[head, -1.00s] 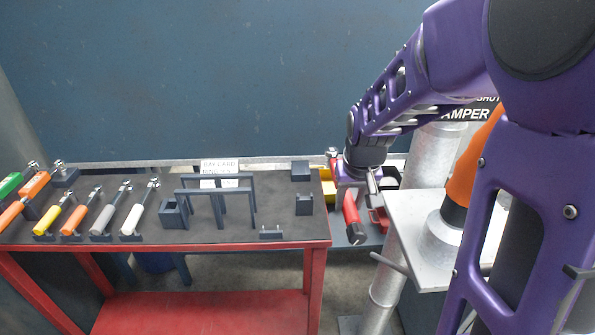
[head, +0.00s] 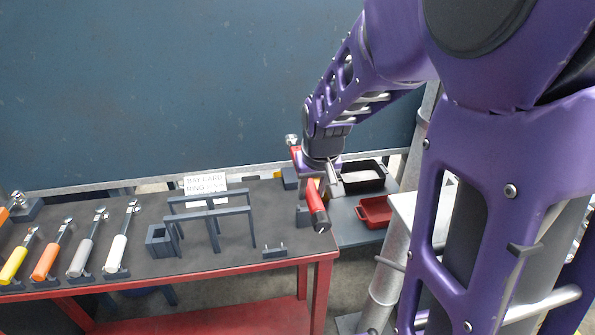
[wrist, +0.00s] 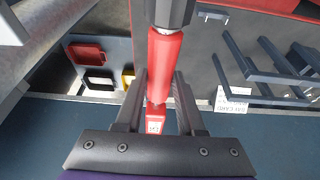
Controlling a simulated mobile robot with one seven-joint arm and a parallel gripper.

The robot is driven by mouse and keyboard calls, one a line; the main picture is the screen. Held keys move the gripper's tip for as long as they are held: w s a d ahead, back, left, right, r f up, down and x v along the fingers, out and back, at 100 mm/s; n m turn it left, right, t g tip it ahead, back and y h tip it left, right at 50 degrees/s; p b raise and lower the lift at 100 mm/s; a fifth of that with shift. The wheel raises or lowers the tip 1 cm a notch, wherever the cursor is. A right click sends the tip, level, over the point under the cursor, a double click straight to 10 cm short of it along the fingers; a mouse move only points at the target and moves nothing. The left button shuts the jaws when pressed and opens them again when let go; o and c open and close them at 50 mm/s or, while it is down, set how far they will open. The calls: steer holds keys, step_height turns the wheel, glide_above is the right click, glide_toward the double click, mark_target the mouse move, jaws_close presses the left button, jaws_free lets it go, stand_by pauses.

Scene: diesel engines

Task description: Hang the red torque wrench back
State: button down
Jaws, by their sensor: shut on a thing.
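The red torque wrench (head: 317,203) is in my gripper (head: 318,176), above the right end of the bench in the head view. Its black-tipped handle points toward the camera, and its metal head shows behind at the upper left. In the wrist view the wrench (wrist: 165,60) runs lengthwise between the two fingers of my gripper (wrist: 160,108), which are shut on it. A low two-pronged rest (head: 274,252) stands empty near the bench's front right edge. Dark blocks (head: 290,178) stand behind it, partly hidden by the wrench and gripper.
Yellow, orange, grey and white wrenches (head: 117,245) lie in rests on the bench's (head: 215,258) left side. A dark frame rack (head: 210,212) and box stand mid-bench, with a white card behind. Black and red trays (head: 375,211) sit to the right, near a metal pipe.

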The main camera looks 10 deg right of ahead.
steer(key=shift+f+b, duration=0.65)
steer(key=shift+f, duration=1.45)
steer(key=shift+f+b, duration=1.1)
steer(key=shift+f, duration=0.2)
steer(key=shift+f+b, duration=0.8)
steer(key=shift+b, duration=0.3)
steer(key=shift+c, duration=0.8)
jaws_free()
steer(key=shift+s, duration=0.1)
steer(key=shift+r, duration=0.15)
steer(key=shift+p+v, duration=1.35)
steer(key=shift+v, duration=0.5)
steer(key=shift+s, duration=0.1)
